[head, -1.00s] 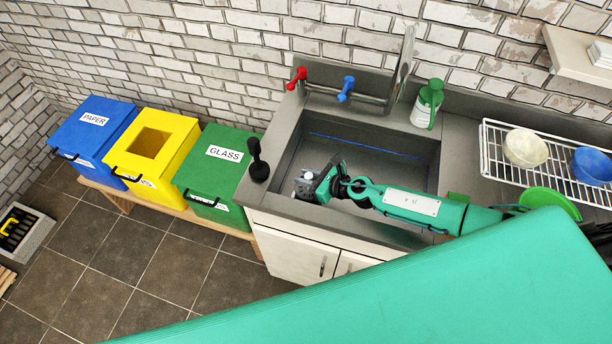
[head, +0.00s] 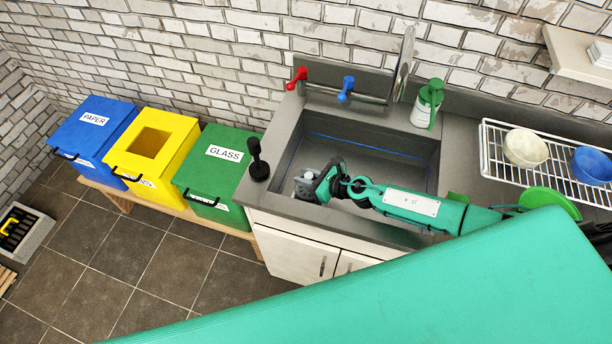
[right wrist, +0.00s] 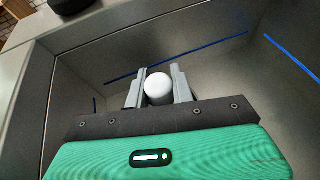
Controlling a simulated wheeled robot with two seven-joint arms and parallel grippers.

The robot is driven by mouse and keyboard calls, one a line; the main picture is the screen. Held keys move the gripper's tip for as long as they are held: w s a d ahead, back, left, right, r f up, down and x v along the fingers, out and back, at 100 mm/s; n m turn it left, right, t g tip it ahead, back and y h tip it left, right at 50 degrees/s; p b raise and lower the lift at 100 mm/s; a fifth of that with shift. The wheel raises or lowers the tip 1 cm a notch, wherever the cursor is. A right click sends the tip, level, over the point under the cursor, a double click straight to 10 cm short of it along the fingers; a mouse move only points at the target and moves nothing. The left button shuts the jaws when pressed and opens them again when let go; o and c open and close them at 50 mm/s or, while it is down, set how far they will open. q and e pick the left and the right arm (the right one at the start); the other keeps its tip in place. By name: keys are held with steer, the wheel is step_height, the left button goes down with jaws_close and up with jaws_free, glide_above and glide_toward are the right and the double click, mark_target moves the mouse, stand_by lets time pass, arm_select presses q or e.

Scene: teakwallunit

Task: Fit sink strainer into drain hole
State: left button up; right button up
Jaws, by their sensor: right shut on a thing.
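My right gripper (head: 304,185) is over the left part of the grey sink basin (head: 400,160), near its front left corner. In the right wrist view its two grey fingers (right wrist: 160,88) are shut on a white rounded knob, which I take to be the sink strainer (right wrist: 158,90). The rest of the strainer is hidden behind the gripper. The drain hole does not show in either view. I cannot tell how high the strainer is above the basin floor. My left gripper is not in view.
A black plunger-like object (head: 258,162) stands left of the basin. A tap with red (head: 297,77) and blue (head: 346,88) handles is behind it. A soap bottle (head: 425,108) stands at the back right, and a dish rack (head: 495,150) with bowls is further right.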

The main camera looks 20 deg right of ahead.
mark_target(303, 193)
steer(key=shift+f+b, duration=1.2)
steer(key=shift+f, duration=0.1)
steer(key=o, duration=1.1)
steer(key=shift+c, duration=0.2)
steer(key=shift+d, duration=0.15)
